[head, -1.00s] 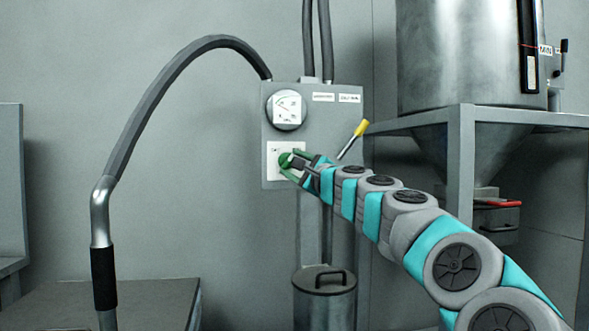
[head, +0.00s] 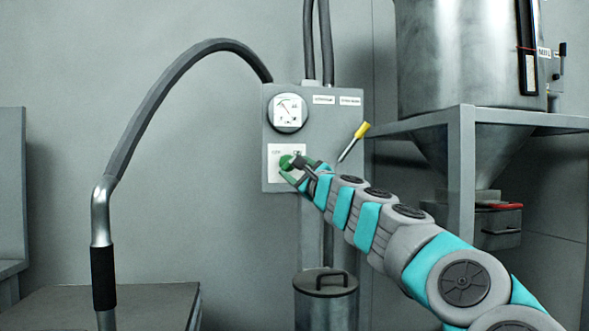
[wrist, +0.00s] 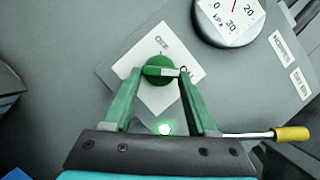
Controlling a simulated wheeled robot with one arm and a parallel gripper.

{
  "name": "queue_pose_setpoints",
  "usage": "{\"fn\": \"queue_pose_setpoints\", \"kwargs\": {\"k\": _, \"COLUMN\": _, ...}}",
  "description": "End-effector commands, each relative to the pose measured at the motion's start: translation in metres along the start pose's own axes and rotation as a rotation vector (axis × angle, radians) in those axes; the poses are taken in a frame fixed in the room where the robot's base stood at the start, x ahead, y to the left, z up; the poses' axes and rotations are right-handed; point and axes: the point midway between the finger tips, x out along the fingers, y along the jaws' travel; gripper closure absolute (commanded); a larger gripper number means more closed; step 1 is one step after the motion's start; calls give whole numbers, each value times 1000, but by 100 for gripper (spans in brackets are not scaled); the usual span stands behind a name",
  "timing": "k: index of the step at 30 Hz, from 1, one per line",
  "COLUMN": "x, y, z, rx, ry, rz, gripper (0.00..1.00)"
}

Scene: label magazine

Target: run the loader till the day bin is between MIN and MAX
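A green knob (wrist: 160,70) sits on a white plate marked OFF on the grey control panel (head: 315,113). My gripper (wrist: 160,74) has its green fingers on both sides of the knob, apparently touching it. In the head view my gripper (head: 291,167) covers part of the plate. The knob's white mark points right in the wrist view. A green lamp (wrist: 165,129) glows between the fingers. The steel bin (head: 455,55) at right has a dark sight strip (head: 528,45) with a small tag beside it; its top is cut off and its level is unclear.
A round kPa gauge (head: 288,112) is above the plate; it also shows in the wrist view (wrist: 232,12). A yellow-handled lever (head: 354,141) sticks out close to my gripper. A hose (head: 160,90) arches at left. A lidded canister (head: 326,290) stands below the panel.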

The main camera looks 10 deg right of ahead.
Motion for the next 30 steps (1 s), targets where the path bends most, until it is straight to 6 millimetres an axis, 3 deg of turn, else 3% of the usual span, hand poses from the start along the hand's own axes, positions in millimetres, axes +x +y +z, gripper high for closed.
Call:
{"fn": "queue_pose_setpoints", "kwargs": {"k": 1, "x": 0, "y": 2, "z": -2, "rx": 2, "ry": 2, "rz": 3, "gripper": 38}}
{"fn": "queue_pose_setpoints", "kwargs": {"k": 8, "x": 0, "y": 1, "z": -1, "rx": 1, "ry": 1, "rz": 2, "gripper": 12}}
{"fn": "queue_pose_setpoints", "kwargs": {"k": 20, "x": -3, "y": 1, "z": 0, "rx": 0, "ry": 0, "rz": 1, "gripper": 12}}
{"fn": "queue_pose_setpoints", "kwargs": {"k": 30, "x": -32, "y": 0, "z": 0, "rx": 2, "ry": -2, "rz": -1, "gripper": 12}}
